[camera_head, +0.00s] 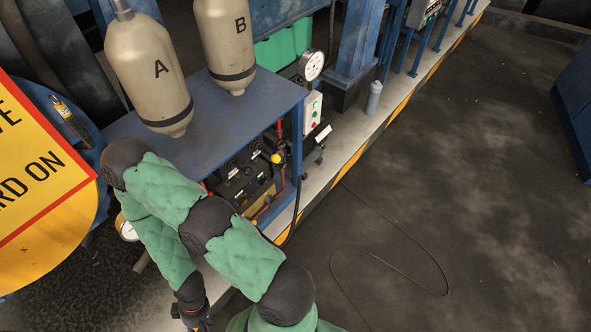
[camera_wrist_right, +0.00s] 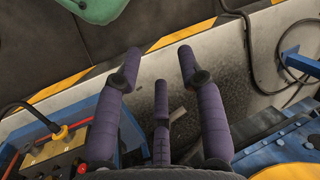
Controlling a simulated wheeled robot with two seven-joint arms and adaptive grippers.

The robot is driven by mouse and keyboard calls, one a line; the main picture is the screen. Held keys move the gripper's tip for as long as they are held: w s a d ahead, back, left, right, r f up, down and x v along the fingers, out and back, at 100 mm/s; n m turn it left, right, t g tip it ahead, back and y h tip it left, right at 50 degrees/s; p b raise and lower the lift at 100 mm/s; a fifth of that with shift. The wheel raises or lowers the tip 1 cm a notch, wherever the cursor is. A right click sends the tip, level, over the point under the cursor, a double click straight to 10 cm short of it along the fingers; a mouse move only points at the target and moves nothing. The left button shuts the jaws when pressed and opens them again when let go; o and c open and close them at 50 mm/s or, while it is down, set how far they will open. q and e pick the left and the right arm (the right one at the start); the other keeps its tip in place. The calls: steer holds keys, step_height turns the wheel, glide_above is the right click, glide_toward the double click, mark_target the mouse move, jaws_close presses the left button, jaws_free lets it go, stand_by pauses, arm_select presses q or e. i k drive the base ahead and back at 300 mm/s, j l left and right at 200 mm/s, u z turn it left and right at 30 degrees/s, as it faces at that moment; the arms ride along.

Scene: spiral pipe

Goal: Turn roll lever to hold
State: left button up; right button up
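A dark valve block (camera_head: 245,182) with small levers and labels sits under the blue bench. A lever with a yellow ball knob (camera_head: 276,158) stands at its right end. I cannot tell which lever is the roll lever. In the right wrist view a block with red, yellow and black knobs (camera_wrist_right: 62,155) shows at the lower left. My right gripper (camera_wrist_right: 158,55) is open and empty, its purple fingers apart above the pale ledge, to the right of that block. In the head view it is mostly cut off at the bottom edge. My left gripper is not in view.
Tanks A (camera_head: 150,70) and B (camera_head: 227,42) stand on the blue bench (camera_head: 262,100). A button box (camera_head: 313,106) and a gauge (camera_head: 312,65) are beyond. A yellow sign (camera_head: 35,150) fills the left. A black cable (camera_head: 405,262) lies on open floor.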

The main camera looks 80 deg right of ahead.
mark_target(247, 171)
steer(key=z, duration=2.05)
